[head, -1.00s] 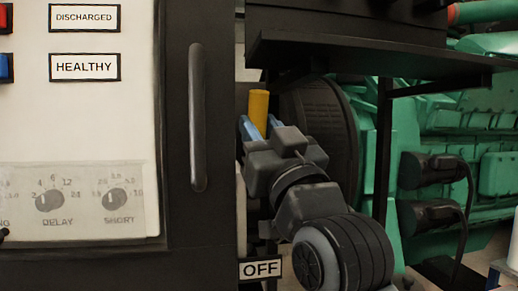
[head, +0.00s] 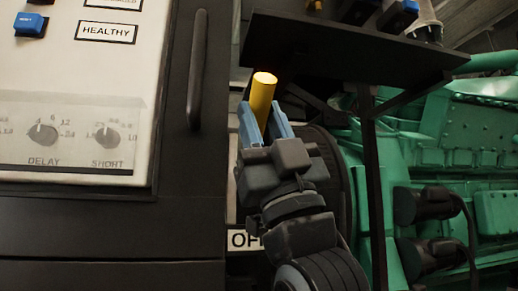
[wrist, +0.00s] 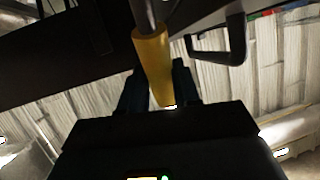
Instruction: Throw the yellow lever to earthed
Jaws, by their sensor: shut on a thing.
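The yellow lever (head: 262,92) points up beside the dark cabinet, below the black shelf, in the head view. My gripper (head: 263,122) is shut on the lever's yellow grip, with its blue fingers on either side of the lower part. In the wrist view the yellow grip (wrist: 153,62) stands between my dark fingers (wrist: 158,92), with a grey shaft leading away from it. An OFF label (head: 243,240) shows partly behind my arm. The lever's pivot and any earthed mark are hidden.
The cabinet's black door handle (head: 197,70) is close on the left. The black shelf (head: 345,45) overhangs above right. Green engine parts (head: 480,130) and dark cable plugs (head: 425,205) fill the right side.

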